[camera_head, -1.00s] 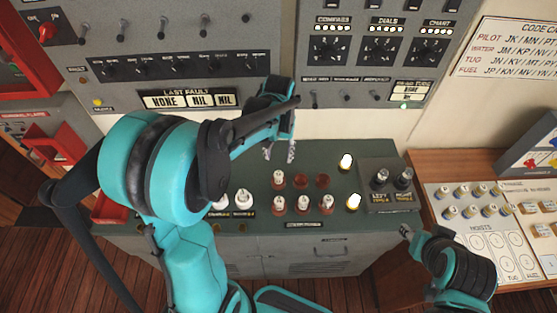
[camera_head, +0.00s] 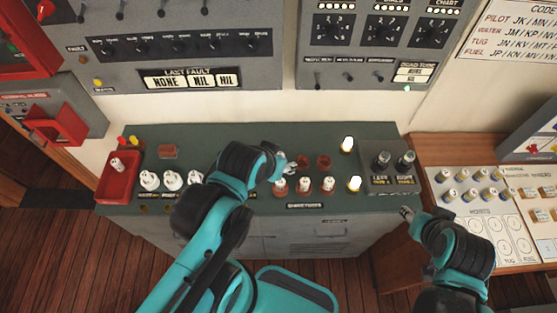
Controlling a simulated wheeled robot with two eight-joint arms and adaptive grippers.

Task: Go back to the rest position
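My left arm comes in from the bottom, and its gripper (camera_head: 291,164) is over the green console top (camera_head: 240,137), near the red sockets. Its fingers are small and partly hidden by the wrist, so I cannot tell how far apart they are. I see nothing carried in it. My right gripper (camera_head: 406,213) is at the lower right, in front of the console's right end and beside the wooden desk. It is seen end-on, and its finger opening is not clear.
White-topped plugs (camera_head: 305,184) stand on the console, with a red tray (camera_head: 119,180) at its left end. Two lit lamps (camera_head: 347,144) and a dark lever box (camera_head: 393,172) are at its right. A wooden desk (camera_head: 428,166) stands to the right. The wooden floor (camera_head: 90,250) at left is clear.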

